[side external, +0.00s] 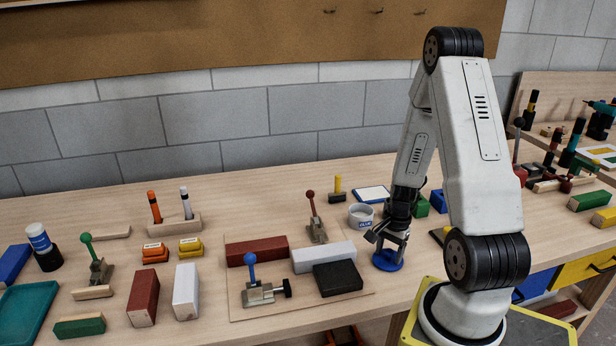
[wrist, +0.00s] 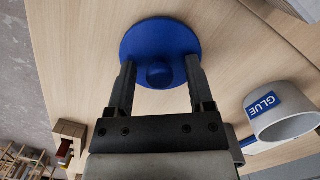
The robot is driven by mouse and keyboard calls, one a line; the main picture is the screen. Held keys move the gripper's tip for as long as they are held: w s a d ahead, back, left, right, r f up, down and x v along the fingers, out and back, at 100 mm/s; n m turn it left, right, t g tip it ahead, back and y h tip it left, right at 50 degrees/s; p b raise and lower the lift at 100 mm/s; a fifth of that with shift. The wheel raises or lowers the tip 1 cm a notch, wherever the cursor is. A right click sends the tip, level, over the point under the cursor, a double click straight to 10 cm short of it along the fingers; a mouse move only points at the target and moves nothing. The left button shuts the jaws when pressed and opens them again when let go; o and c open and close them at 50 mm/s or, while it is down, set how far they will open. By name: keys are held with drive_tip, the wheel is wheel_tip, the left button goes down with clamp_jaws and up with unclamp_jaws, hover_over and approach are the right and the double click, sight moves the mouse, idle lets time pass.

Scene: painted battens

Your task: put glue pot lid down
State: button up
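The glue pot lid (side external: 388,263) is a blue disc with a round knob. It appears to lie flat on the bench near the front edge, and it shows in the wrist view (wrist: 135,45). My gripper (wrist: 160,68) is open, with one finger on each side of the knob and a visible gap to it on both sides. In the side external view my gripper (side external: 388,245) is right above the lid and hides part of it. The grey glue pot (side external: 361,215) stands open behind the lid, and its GLUE label shows in the wrist view (wrist: 283,118).
A board with a black block (side external: 338,278), a white batten (side external: 323,257), a dark red batten (side external: 257,250) and toggle clamps lies left of the lid. A blue-edged card (side external: 371,194) and a green block (side external: 421,207) are behind my gripper. The bench edge is close in front.

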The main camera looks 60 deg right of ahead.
drive_tip(key=shift+r, duration=0.1)
wheel_tip(320, 180, up, 12)
drive_tip(key=d, duration=0.1)
drive_tip(key=shift+s+d, duration=0.15)
drive_tip(key=shift+d, duration=0.05)
idle(0.7)
idle(0.5)
drive_tip(key=w+a+n+t, duration=0.1)
drive_tip(key=w+a+n, duration=0.4)
drive_tip(key=a+n, duration=0.5)
drive_tip(key=w+a+r+n+t+h, duration=0.1)
drive_tip(key=w+a+n, duration=0.3)
drive_tip(key=a+n, duration=0.6)
drive_tip(key=a, duration=0.5)
drive_tip(key=shift+w+a+r, duration=0.2)
drive_tip(key=shift+w+a, duration=0.1)
drive_tip(key=shift+w, duration=0.1)
